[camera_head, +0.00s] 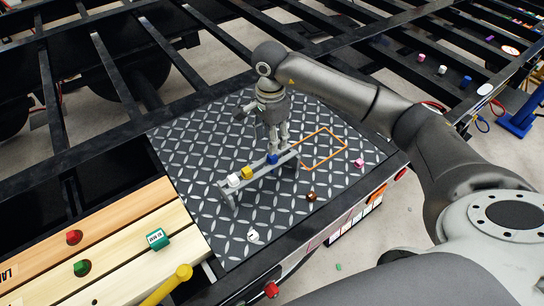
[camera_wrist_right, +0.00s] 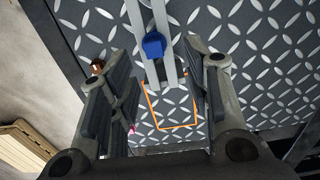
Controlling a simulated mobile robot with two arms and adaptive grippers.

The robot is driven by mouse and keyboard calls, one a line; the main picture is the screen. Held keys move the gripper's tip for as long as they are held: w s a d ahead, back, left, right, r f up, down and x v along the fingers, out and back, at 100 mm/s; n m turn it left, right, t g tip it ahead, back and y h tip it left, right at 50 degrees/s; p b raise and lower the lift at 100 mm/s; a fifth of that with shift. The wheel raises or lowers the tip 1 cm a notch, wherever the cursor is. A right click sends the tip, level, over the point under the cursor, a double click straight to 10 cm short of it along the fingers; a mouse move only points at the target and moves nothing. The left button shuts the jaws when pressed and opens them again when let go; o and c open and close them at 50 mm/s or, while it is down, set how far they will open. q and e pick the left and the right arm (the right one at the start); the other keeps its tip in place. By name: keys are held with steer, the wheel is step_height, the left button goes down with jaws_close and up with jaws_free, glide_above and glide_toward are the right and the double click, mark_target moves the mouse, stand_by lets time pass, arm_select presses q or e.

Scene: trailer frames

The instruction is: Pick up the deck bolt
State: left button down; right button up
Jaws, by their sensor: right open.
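I cannot tell for certain which piece is the deck bolt. A grey rack (camera_head: 232,190) stands on the diamond-plate deck and bears a white bolt (camera_head: 233,180), a yellow bolt (camera_head: 247,172) and a blue bolt (camera_head: 272,159). A copper-brown bolt (camera_head: 311,196) and a pink one (camera_head: 358,162) are on the deck to the right of the rack. My right gripper (camera_head: 278,138) points down over the rack's far right end. In the wrist view it is open and empty, with the blue bolt (camera_wrist_right: 153,45) showing between its fingers. My left gripper is not in view.
An orange outline (camera_head: 331,163) marks the diamond-plate deck (camera_head: 200,150) beside the rack. A white piece (camera_head: 252,236) lies near the front. Wooden planks (camera_head: 110,250) carry red and green knobs and a green block (camera_head: 158,239). Open frame beams surround the deck.

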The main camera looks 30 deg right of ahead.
mark_target(272, 164)
steer(key=f+p, duration=0.2)
steer(key=f, duration=0.1)
steer(key=s+f+p, duration=0.1)
steer(key=f, duration=0.1)
steer(key=shift+w+f, duration=0.15)
steer(key=shift+f, duration=0.25)
steer(key=shift+c, duration=0.3)
jaws_close()
